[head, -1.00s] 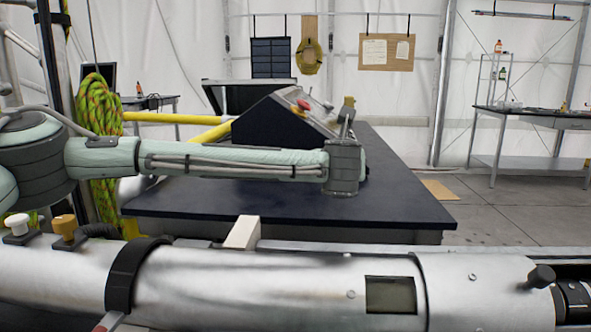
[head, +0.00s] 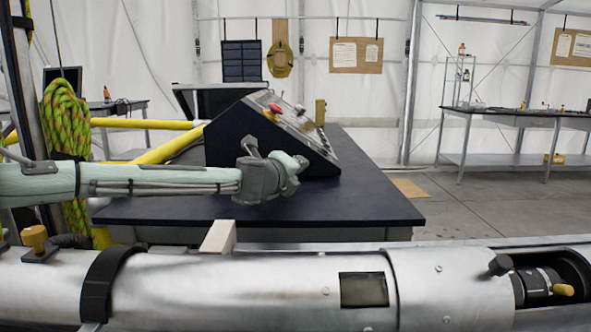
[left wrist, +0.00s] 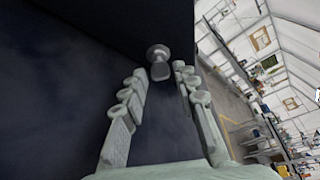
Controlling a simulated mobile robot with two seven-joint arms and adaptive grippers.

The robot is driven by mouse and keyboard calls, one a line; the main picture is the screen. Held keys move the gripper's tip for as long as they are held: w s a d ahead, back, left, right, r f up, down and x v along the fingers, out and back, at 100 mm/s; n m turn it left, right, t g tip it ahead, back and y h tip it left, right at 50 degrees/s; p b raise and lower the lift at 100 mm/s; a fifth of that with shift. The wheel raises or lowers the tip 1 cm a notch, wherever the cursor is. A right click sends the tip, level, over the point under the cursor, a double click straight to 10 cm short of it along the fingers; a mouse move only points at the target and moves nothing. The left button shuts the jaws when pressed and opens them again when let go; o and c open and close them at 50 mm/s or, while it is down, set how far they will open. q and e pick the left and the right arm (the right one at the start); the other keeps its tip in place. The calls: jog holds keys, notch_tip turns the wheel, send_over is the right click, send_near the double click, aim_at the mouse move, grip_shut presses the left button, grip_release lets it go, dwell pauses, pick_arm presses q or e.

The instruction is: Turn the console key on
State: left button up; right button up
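The console (head: 232,148) is a black wedge-shaped box with a sloping panel on the dark table, seen side-on in the head view. My left gripper (head: 298,166) is in front of the console's near lower side. In the left wrist view, a small grey key-like knob (left wrist: 158,62) stands out by a dark surface. My left gripper there (left wrist: 159,76) is open, with its two fingers on either side of the knob's near end; contact is not clear. In the head view the gripper hides the knob. My right gripper is not in view.
The dark table (head: 370,205) is clear at its front right. A large silver cylinder (head: 230,285) lies across the foreground, with a pale block (head: 218,237) behind it. Yellow tubes (head: 145,124) and a coiled green rope (head: 65,118) are at the left.

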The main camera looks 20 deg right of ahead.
pick_arm(q)
jog(key=shift+w+d+f, duration=0.1)
jog(key=shift+w+d, duration=0.15)
jog(key=shift+w, duration=0.05)
grip_shut()
jog(key=shift+m+y, duration=0.3)
jog(key=shift+m, duration=0.3)
jog(key=m+y, duration=0.2)
jog(key=shift+d+r+m, duration=0.2)
jog(key=shift+r+m, duration=0.05)
jog(key=shift+m, duration=0.15)
jog(key=m+y, duration=0.2)
jog(key=m, duration=0.1)
jog(key=shift+s+d+y, duration=0.1)
jog(key=shift+d+y, duration=0.05)
jog(key=shift+y, duration=0.15)
jog(key=shift+m+t, duration=0.3)
jog(key=shift+m, duration=0.1)
